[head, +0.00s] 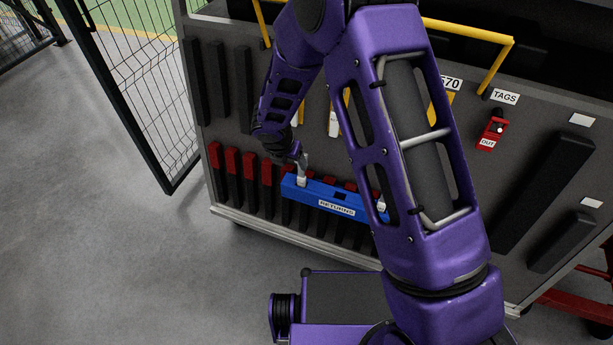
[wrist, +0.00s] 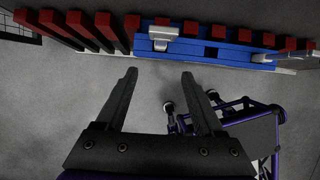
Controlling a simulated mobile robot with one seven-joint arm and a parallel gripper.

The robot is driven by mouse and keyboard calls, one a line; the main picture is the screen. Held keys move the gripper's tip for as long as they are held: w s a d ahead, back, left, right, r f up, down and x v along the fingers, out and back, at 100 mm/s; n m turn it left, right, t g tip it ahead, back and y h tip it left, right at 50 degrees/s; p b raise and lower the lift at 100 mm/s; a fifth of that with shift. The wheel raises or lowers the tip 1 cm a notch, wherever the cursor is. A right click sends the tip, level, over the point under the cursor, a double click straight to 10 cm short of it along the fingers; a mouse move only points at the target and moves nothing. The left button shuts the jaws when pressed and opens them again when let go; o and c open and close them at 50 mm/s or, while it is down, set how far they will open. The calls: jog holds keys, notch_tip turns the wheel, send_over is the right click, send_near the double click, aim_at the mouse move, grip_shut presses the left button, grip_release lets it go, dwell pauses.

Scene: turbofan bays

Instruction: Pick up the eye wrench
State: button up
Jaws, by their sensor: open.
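I cannot tell which is the eye wrench. My gripper (wrist: 158,75) is open and empty, with only floor between its fingers. It is near the left tool, apart from it in the wrist view.
Several red-topped black slots (head: 248,165) line the panel's lower edge. A red "OUT" tag (head: 493,131) and a yellow handle (head: 500,65) are on the right. A wire mesh fence (head: 140,95) stands at the left. The floor (head: 110,250) at lower left is clear.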

aim_at(301, 175)
jog(key=b+x, duration=0.1)
jog(key=x, duration=0.9)
jog(key=shift+w+f, duration=0.1)
jog(key=shift+f, duration=0.05)
jog(key=shift+w+d+b+x, duration=0.15)
jog(key=shift+w+b+x, duration=0.1)
jog(key=shift+x, duration=1.25)
jog(key=shift+w+d+b+x, duration=0.1)
jog(key=shift+b+x, duration=0.15)
jog(key=shift+x, duration=1.2)
grip_shut()
jog(key=shift+r, duration=0.2)
